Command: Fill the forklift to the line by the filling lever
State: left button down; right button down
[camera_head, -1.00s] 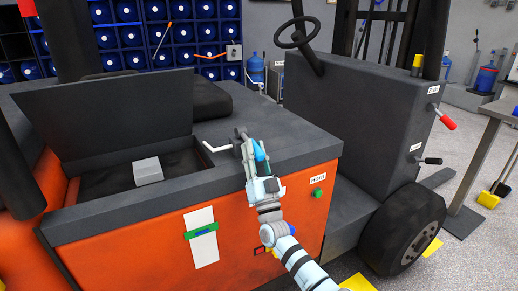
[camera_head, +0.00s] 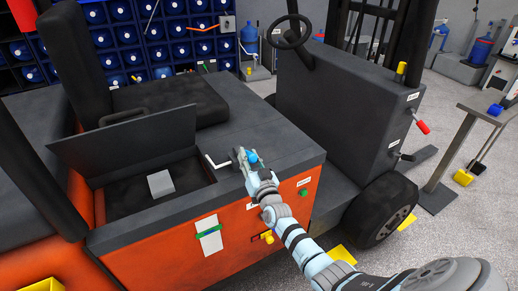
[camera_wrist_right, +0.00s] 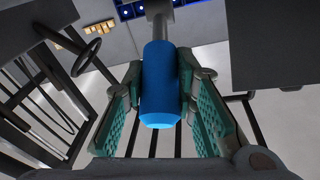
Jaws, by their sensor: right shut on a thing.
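The orange and dark grey forklift (camera_head: 150,258) fills the middle of the head view. A lever with a blue handle (camera_head: 253,157) stands on its top edge, and I take it for the filling lever. My right gripper (camera_head: 250,160) is shut on that handle. In the right wrist view the blue handle (camera_wrist_right: 160,85) sits between the green finger pads, with a grey shaft beyond it. A white gauge strip (camera_head: 210,243) with a green band (camera_head: 208,231) is on the orange side. Its fill level is too small to read. My left gripper is not in view.
An open lid (camera_head: 125,143) stands over a bay holding a grey block (camera_head: 161,183). A pale bent rod (camera_head: 216,163) lies beside the lever. A steering wheel (camera_head: 291,31), a red-handled lever (camera_head: 423,127) and a green button (camera_head: 304,193) are to the right. Blue bottles (camera_head: 160,30) fill the back rack.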

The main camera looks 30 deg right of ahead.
jog(key=shift+w+r, duration=0.1)
jog(key=shift+r, duration=0.05)
dwell(0.3)
jog(key=c, duration=1.3)
grip_release()
jog(key=v, duration=1.2)
jog(key=shift+r, duration=0.1)
